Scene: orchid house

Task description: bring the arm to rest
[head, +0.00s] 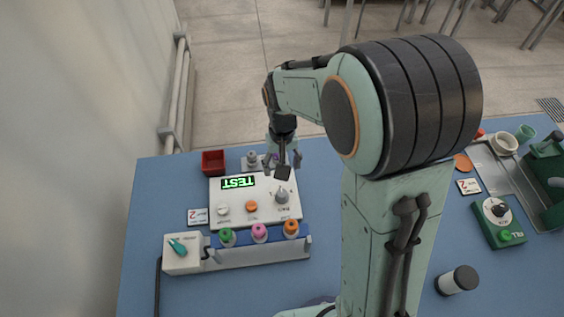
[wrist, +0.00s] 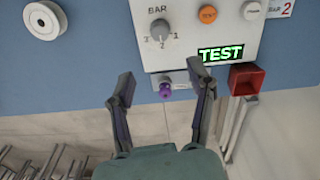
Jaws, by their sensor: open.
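My gripper (head: 283,164) is at the far edge of the white control panel (head: 232,208) in the head view. In the wrist view my gripper (wrist: 162,77) has its two fingers wide apart, with nothing held between them. A small purple knob (wrist: 166,91) on a grey fitting at the panel's far edge appears between the fingers; I cannot tell how far below them it is. The panel carries a lit green TEST display (head: 238,183), a grey pointer knob (head: 282,196) and an orange button (head: 252,206). My arm hides the middle right of the table.
A red open box (head: 213,162) stands beyond the panel's left corner. A rail with green, pink and orange capped pieces (head: 259,232) lies in front, beside a white switch box (head: 183,252). A dark-topped jar (head: 457,280) and green dial box (head: 498,221) stand right.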

